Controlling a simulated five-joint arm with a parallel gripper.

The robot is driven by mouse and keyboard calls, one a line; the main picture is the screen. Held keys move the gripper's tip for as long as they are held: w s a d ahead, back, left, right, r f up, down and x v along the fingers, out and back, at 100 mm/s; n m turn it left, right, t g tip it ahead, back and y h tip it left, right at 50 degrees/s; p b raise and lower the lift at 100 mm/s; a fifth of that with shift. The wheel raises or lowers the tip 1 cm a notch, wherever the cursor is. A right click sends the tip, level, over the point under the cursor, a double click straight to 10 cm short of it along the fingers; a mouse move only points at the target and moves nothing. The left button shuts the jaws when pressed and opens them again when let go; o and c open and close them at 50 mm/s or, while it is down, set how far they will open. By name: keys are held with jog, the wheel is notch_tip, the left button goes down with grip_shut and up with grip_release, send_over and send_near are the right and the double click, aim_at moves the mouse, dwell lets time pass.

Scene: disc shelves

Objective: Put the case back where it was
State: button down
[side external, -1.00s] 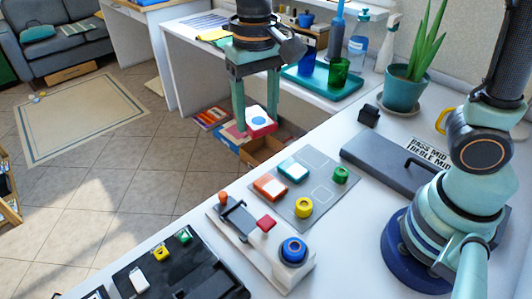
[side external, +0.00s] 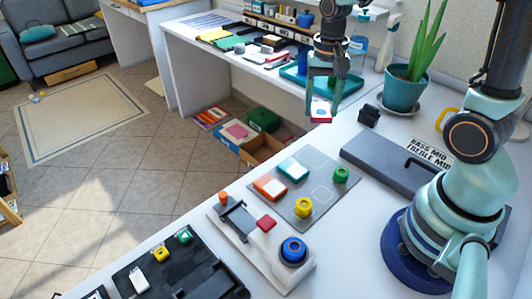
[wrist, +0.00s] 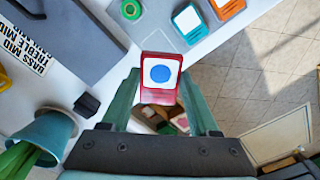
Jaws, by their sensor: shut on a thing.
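My gripper (side external: 322,104) is shut on a red case (side external: 320,113) with a white label and blue dot. It holds the case in the air near the far edge of the white table, beyond the grey mat. In the wrist view the case (wrist: 161,75) sits between the fingertips (wrist: 161,88), label facing the camera. The grey mat (side external: 318,163) bears an orange case (side external: 270,187), a teal case (side external: 293,169) and an empty outlined rectangle. The case is apart from the mat.
A yellow ring-shaped piece (side external: 303,207) and a green one (side external: 340,174) stand on the mat. A dark grey slab with a handle (side external: 385,165), a small black block (side external: 369,115) and a potted plant (side external: 404,90) stand to the right. A device with a blue knob (side external: 293,250) is nearer.

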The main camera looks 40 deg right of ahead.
aim_at(313, 159)
notch_tip(313, 159, down, 14)
jog(key=shift+r, duration=0.2)
jog(key=shift+f, duration=0.15)
dwell(0.4)
jog(key=shift+c, duration=0.7)
grip_release()
notch_tip(313, 159, up, 12)
jog(key=shift+r, duration=0.15)
jog(key=r+n, duration=0.1)
jog(key=r, duration=0.1)
jog(key=a+r+n+t, duration=0.1)
jog(key=r, duration=0.1)
jog(key=s+a+r+n+t, duration=0.1)
jog(key=r, duration=0.1)
jog(key=shift+s+r, duration=0.1)
jog(key=s+a+r+n+t, duration=0.2)
jog(key=s+r+n+t, duration=0.1)
jog(key=r+n, duration=0.3)
jog(key=shift+s+a+t, duration=0.3)
jog(key=shift+s, duration=0.05)
